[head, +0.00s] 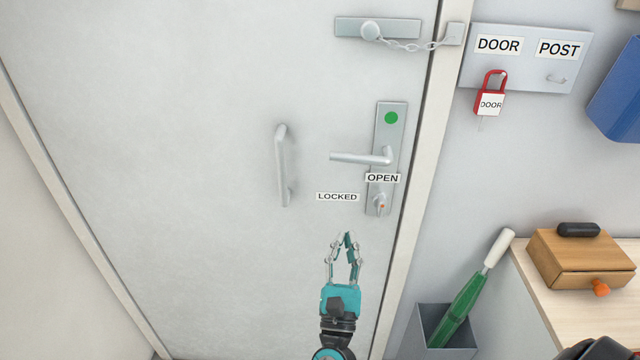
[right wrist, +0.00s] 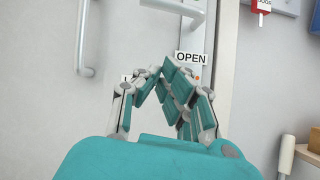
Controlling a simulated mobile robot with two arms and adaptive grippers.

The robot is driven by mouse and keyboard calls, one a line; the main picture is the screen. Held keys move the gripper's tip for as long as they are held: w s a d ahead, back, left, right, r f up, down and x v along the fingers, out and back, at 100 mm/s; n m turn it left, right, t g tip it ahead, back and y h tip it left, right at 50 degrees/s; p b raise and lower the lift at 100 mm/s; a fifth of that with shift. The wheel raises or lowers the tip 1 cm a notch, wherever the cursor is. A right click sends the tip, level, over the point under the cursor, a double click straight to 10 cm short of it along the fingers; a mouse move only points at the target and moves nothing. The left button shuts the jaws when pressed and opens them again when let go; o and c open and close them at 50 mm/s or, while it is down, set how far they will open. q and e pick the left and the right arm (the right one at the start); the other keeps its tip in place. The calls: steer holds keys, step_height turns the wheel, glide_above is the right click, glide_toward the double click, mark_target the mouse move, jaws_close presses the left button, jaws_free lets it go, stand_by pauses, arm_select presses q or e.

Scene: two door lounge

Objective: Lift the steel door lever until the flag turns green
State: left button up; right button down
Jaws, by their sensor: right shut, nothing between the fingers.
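The steel door lever (head: 362,158) sits on a steel lock plate on the white door, pointing left and roughly level. Part of it shows at the top of the right wrist view (right wrist: 172,6). The round flag (head: 391,118) above the lever is green. Below the lever is a small thumb-turn (head: 380,203) with an orange mark, between the labels LOCKED (head: 337,197) and OPEN (head: 382,178). My right gripper (head: 344,236) is below the lever, apart from it, with its fingers shut and empty. It also shows in the right wrist view (right wrist: 160,72). My left gripper is out of view.
A vertical pull handle (head: 283,166) is left of the lever. A door chain (head: 415,45) crosses above to the frame. A red padlock (head: 490,95) hangs right.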

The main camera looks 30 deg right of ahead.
steer(key=w+d+r+n+t+p, duration=0.1)
steer(key=w+d+r+p, duration=0.3)
steer(key=r, duration=0.5)
steer(key=shift+w+r+p, duration=0.3)
steer(key=shift+w+p, duration=0.95)
steer(key=shift+w, duration=0.2)
steer(key=shift+a, duration=0.1)
